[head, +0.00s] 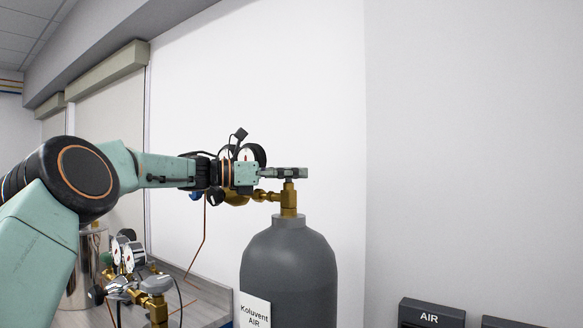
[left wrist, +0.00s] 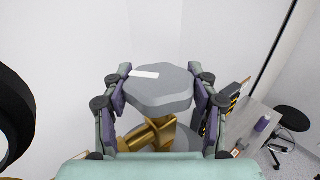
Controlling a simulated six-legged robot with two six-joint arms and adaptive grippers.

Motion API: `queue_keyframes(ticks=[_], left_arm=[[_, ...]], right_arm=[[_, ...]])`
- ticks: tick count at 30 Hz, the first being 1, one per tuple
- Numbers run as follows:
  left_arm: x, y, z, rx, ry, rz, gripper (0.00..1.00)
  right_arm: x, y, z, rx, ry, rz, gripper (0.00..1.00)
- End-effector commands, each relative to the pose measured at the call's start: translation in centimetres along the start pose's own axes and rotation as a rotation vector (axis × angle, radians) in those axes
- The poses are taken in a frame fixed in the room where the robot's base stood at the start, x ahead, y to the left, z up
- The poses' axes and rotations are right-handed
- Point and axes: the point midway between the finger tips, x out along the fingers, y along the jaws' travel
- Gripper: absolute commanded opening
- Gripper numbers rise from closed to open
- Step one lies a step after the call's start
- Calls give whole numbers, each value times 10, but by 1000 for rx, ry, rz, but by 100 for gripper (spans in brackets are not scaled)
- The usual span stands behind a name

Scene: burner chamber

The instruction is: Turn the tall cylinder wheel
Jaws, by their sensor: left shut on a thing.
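The tall cylinder (head: 289,270) is dark grey with a white label reading "Koluvent AIR". A brass valve (head: 289,197) stands on its top, with a grey wheel (head: 290,172) above it. In the left wrist view the wheel (left wrist: 160,90) is a lobed grey knob with a white mark on its upper left. My left gripper (head: 285,173) reaches in from the left at wheel height. Its two fingers (left wrist: 160,92) are shut on opposite sides of the wheel. The right gripper is in neither view.
A gauge (head: 252,154) sits behind my left wrist, partly hidden. A bench (head: 205,302) at lower left bears more gauges and brass valves (head: 155,286). A dark box marked AIR (head: 430,313) is at lower right. A stool (left wrist: 292,120) shows in the left wrist view.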

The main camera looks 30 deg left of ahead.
Motion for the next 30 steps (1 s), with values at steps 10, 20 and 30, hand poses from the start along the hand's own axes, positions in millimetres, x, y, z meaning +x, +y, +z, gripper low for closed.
queue_keyframes(ticks=[10,20,30], left_arm=[[-2,4,8,3,-15,-102,27],[-3,1,8,6,-13,-156,27],[-3,-1,8,9,-13,-166,27]], right_arm=[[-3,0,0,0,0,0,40],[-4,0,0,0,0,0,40],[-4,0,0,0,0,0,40]])
